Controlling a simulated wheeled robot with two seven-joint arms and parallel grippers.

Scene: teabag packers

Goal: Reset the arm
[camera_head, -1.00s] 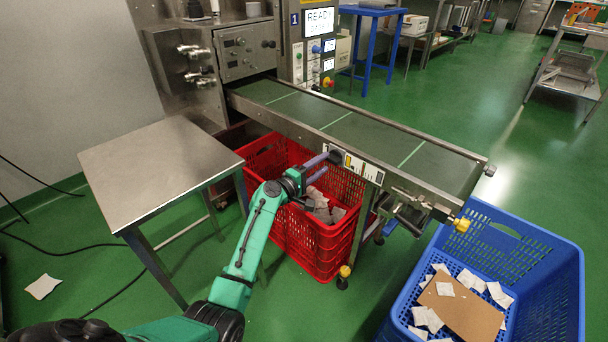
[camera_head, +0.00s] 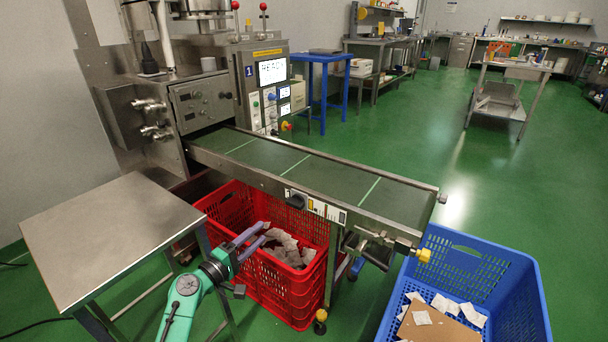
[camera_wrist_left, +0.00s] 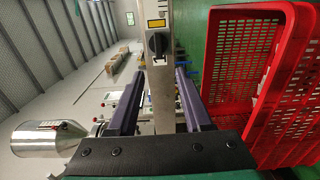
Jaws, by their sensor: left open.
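My left arm is green and comes in from the bottom left of the head view. The red crate also shows at the right of that view (camera_wrist_left: 290,85). My right gripper is not in view.
The conveyor (camera_head: 290,166) runs above the red crate, which holds crumpled teabags (camera_head: 283,248). A steel table (camera_head: 110,235) stands at left. A blue crate (camera_head: 510,290) with white packets and a brown board stands at right.

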